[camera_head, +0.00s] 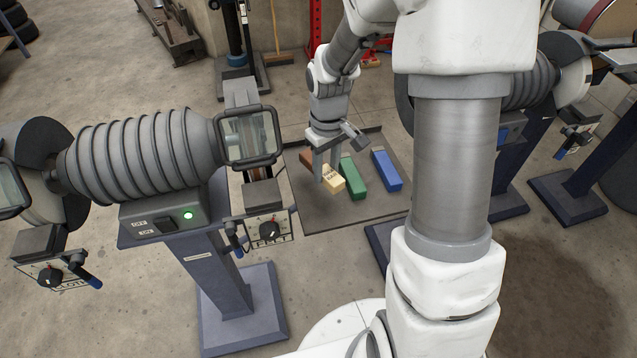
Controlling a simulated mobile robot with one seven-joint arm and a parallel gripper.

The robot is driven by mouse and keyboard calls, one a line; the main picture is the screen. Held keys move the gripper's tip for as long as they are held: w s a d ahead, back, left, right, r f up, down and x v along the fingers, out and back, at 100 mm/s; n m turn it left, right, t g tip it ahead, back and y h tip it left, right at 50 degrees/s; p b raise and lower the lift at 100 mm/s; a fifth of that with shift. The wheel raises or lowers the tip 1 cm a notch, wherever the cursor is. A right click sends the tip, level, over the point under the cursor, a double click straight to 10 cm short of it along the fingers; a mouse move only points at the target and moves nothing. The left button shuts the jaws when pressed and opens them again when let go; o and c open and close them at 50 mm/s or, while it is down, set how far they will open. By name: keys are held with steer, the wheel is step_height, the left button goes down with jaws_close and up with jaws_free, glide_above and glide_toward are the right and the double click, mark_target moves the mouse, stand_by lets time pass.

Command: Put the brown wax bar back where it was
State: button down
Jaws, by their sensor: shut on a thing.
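The brown wax bar (306,157) shows as a small piece at the left of the row of bars, partly hidden behind my gripper's near finger. My gripper (325,164) points down low over the tray and is shut on the brown bar, though the grip itself is mostly hidden. A pale yellow bar (333,181) with dark lettering is just right of and in front of the fingers. I cannot tell whether the brown bar touches the tray.
A green bar (353,176) and a blue bar (386,170) lie to the right on the dark flat tray (345,212). A grinding machine (150,160) on a pedestal stands at left, close to the tray. More machines stand at right. The tray's front is bare.

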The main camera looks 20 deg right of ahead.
mark_target(319, 192)
steer(key=shift+w+a+f, duration=0.4)
steer(key=shift+a+f, duration=0.05)
steer(key=shift+a, duration=0.3)
steer(key=shift+f+b, duration=0.45)
steer(key=shift+f, duration=1.55)
steer(key=shift+f, duration=0.15)
steer(key=shift+c, duration=2.2)
jaws_free()
